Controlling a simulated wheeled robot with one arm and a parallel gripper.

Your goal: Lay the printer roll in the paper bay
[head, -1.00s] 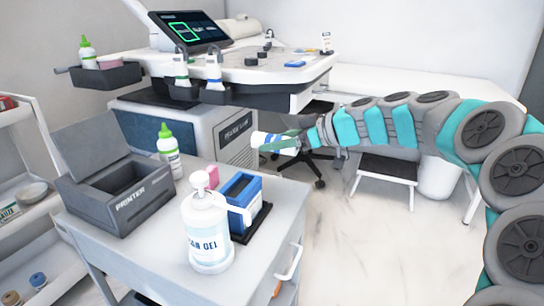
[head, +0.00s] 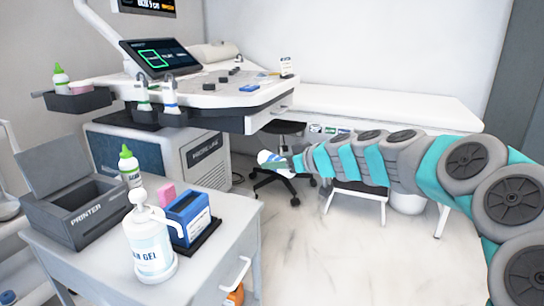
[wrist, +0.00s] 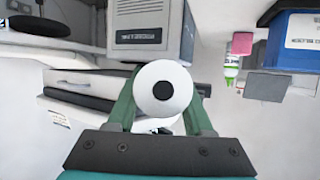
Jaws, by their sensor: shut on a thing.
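My gripper (head: 283,160) is shut on the printer roll (head: 267,157), a white roll with a blue band, held in the air right of the white cart. In the wrist view the roll (wrist: 162,88) shows end-on, a white disc with a dark core, between two green fingers. The printer (head: 85,212) is a dark grey box at the left of the cart top, its lid raised. Its paper bay (head: 86,197) is the open hollow on top, and its floor is hard to make out. The roll is well apart from the printer.
On the cart (head: 215,268), a gel pump bottle (head: 149,245), a green-capped bottle (head: 130,168), a blue box (head: 187,218) and a pink block (head: 166,195) stand right of the printer. The ultrasound console (head: 195,95) overhangs behind. A stool (head: 285,175) is beyond my gripper.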

